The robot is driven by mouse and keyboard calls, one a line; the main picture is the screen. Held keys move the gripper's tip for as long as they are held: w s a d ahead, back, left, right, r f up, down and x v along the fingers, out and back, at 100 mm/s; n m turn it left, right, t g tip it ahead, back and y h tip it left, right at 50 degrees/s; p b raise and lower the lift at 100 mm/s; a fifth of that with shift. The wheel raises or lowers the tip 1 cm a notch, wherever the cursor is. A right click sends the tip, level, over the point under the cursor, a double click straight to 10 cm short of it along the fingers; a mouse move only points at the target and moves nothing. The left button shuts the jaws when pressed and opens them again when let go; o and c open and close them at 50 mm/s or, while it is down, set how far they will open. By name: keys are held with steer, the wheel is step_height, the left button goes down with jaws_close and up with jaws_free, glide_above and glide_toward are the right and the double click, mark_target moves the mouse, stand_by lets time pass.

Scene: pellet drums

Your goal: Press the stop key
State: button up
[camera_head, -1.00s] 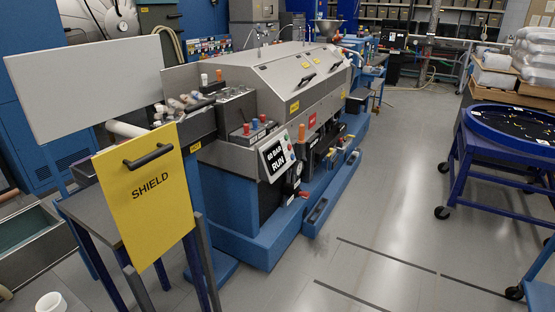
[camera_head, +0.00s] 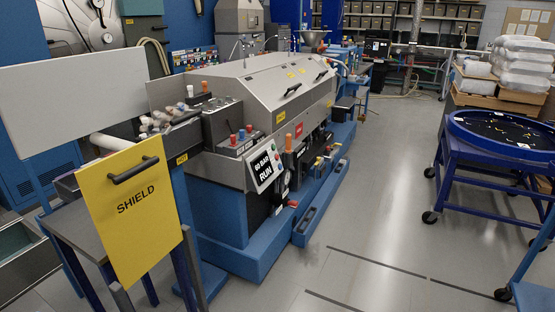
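A control panel (camera_head: 264,167) with a white frame and a black display reading "60 BAR" and "RUN" is mounted on the near side of the grey and blue machine (camera_head: 255,95). Small coloured keys show along the panel's right edge, too small to tell which one is the stop key. An orange-topped post (camera_head: 288,143) stands just right of the panel. My gripper is not in view, and nothing of mine covers the panel.
A yellow SHIELD plate (camera_head: 131,207) with a black handle stands at the near left, below a grey board (camera_head: 75,100). A wheeled blue table (camera_head: 485,180) with a round blue tray (camera_head: 455,130) stands at right. The floor (camera_head: 375,210) between is clear.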

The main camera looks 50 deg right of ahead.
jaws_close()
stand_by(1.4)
